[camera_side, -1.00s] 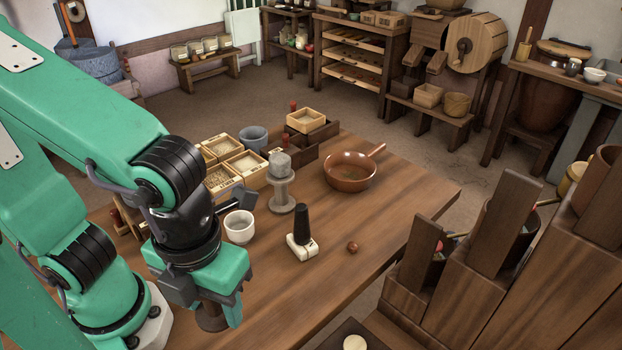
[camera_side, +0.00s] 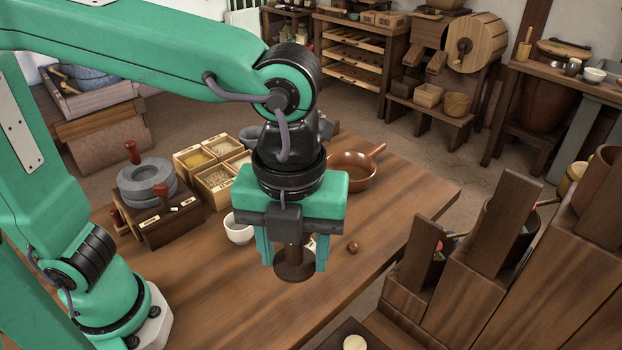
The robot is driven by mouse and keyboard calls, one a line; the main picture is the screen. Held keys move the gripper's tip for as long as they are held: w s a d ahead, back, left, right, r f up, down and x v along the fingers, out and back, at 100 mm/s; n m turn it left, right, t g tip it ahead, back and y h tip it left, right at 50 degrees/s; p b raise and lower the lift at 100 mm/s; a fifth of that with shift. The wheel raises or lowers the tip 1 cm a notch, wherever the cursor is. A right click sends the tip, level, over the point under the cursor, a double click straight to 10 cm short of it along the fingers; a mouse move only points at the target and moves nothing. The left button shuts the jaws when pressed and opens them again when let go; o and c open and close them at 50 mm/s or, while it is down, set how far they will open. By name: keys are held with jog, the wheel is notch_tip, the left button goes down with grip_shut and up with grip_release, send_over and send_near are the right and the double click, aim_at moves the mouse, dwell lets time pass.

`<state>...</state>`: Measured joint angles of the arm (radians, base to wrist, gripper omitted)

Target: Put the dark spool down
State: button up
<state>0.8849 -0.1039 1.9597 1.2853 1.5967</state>
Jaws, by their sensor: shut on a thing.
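The dark spool (camera_side: 294,268) is brown, with a round flange at its lower end. It hangs upright between the green fingers of my gripper (camera_side: 293,252), over the front middle of the wooden table (camera_side: 225,300). My gripper points down and is shut on the spool's upper part, which the jaws mostly hide. I cannot tell how far the flange is above the table top. My gripper also covers most of the white base of a black-handled tool and the pale spool-shaped stand behind it.
A white cup (camera_side: 238,232) stands close at the left of my gripper. A small brown ball (camera_side: 352,247) lies at its right, and a brown pan (camera_side: 352,172) stands behind. Grain boxes (camera_side: 213,187) and a stone quern (camera_side: 147,183) stand at the back left. The table's front is clear.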

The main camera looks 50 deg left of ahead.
jog(key=w+d+n, duration=0.2)
jog(key=w+n, duration=0.1)
jog(key=w, duration=1.2)
jog(key=n, duration=0.4)
send_over(383, 215)
notch_tip(383, 215, down, 21)
jog(key=shift+d+f, duration=0.1)
jog(key=shift+f, duration=2.05)
jog(key=shift+f, duration=0.15)
jog(key=o, duration=1)
